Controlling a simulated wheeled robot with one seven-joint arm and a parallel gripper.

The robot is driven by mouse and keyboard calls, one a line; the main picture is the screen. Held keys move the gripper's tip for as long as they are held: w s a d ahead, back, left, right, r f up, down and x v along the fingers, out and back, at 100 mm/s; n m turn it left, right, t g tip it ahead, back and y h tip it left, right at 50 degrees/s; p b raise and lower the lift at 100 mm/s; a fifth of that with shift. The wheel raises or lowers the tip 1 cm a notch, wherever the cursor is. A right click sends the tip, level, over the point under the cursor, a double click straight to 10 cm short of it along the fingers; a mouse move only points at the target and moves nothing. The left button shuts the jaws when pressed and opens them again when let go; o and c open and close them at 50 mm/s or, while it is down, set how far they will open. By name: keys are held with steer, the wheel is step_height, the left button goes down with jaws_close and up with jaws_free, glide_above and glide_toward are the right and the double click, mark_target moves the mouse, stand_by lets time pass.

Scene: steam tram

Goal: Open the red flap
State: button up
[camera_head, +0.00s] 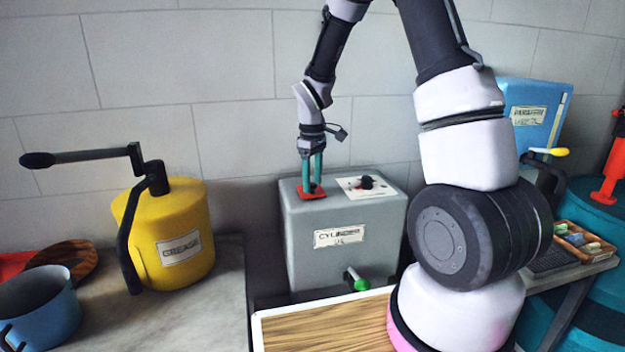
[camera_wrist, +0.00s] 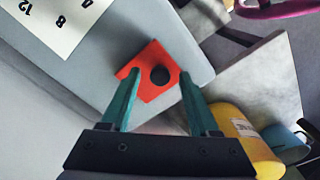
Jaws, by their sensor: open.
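The red flap (camera_head: 312,192) lies on top of the grey cylinder oil box, near its left end. In the wrist view the red flap (camera_wrist: 150,62) carries a round black knob (camera_wrist: 160,76). My gripper (camera_head: 312,180) points down over the flap. In the wrist view its two green fingers (camera_wrist: 158,78) are open, one on each side of the knob and apart from it. The left finger overlaps the flap's edge in the picture; I cannot tell whether it touches. The flap looks flat on the box top.
The grey box (camera_head: 300,250) has a dial plate (camera_head: 385,191) right of the flap and a green-knobbed tap (camera_head: 361,284) on its front. A yellow canister (camera_head: 185,250) with a long black handle stands left. A wooden tray (camera_head: 320,328) lies in front. A blue pot (camera_head: 45,305) sits far left.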

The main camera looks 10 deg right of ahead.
jaws_close()
stand_by(1.4)
